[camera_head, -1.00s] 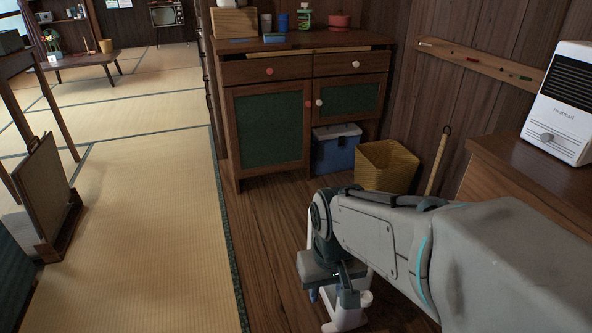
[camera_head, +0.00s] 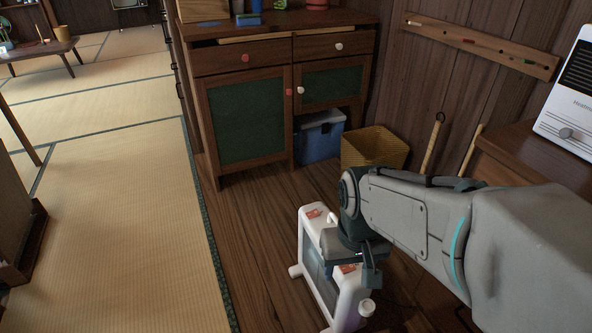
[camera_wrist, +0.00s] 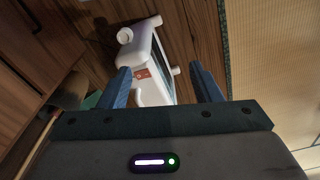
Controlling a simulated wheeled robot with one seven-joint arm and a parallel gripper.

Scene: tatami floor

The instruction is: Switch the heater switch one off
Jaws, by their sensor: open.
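A white heater (camera_head: 308,240) stands on the wooden floor, partly hidden behind my arm. Its top carries a red-orange switch patch at the far end (camera_head: 314,213) and another at the near end (camera_head: 348,268). I cannot tell which is switch one or how either is set. My gripper (camera_head: 371,275) is over the heater's near part, pointing down. In the wrist view the heater (camera_wrist: 158,58) lies beyond the open, empty fingers (camera_wrist: 160,75). One red-orange switch (camera_wrist: 141,74) shows between them, closer to the left finger. No contact is visible.
A white boxy appliance with a knob (camera_head: 571,105) sits on a wooden cabinet (camera_head: 525,150) at right. A dresser with green panels (camera_head: 243,118), a blue box (camera_head: 320,140) and a yellow basket (camera_head: 375,147) stand behind. Tatami on the left (camera_head: 120,220) is clear.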

